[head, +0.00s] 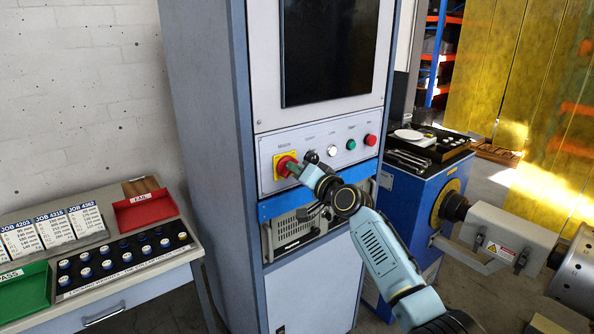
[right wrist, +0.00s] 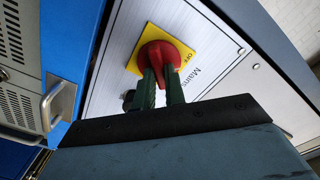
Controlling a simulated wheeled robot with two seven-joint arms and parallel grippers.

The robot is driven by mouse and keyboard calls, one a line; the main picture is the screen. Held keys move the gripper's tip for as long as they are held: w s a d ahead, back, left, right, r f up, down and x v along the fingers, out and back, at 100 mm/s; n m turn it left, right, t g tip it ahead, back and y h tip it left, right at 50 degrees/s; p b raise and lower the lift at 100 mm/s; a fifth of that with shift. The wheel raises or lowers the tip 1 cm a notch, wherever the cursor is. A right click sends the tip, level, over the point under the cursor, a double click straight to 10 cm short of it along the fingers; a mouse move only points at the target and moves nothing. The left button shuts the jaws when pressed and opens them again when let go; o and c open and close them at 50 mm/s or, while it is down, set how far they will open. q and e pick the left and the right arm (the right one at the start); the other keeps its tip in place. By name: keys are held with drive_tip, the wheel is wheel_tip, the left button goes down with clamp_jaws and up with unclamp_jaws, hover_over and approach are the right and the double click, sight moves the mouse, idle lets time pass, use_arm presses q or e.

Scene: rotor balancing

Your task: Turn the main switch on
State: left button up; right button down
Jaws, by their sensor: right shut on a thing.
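The main switch is a red rotary knob (head: 285,166) on a yellow plate at the left of the cabinet's control panel (head: 264,155). In the right wrist view the red knob (right wrist: 158,56) sits on its yellow plate, with "OFF" and "Mains" lettering beside it. My right gripper (head: 294,170) reaches the knob from the right. In the right wrist view its green fingers (right wrist: 160,84) are closed on the knob, hiding part of it. My left gripper is in neither view.
Right of the switch are a white button (head: 331,151), a green button (head: 351,144) and a red button (head: 370,140). A dark screen (head: 328,48) is above. A table with a red tray (head: 146,210) and a green tray (head: 24,290) stands left. A blue machine (head: 410,200) stands right.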

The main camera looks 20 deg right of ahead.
drive_tip(key=shift+f, duration=0.1)
drive_tip(key=c, duration=1.5)
unclamp_jaws()
drive_tip(key=shift+o, duration=0.2)
drive_tip(key=shift+s, duration=0.1)
drive_tip(key=v, duration=1.3)
drive_tip(key=shift+p, duration=0.35)
drive_tip(key=shift+s, duration=0.1)
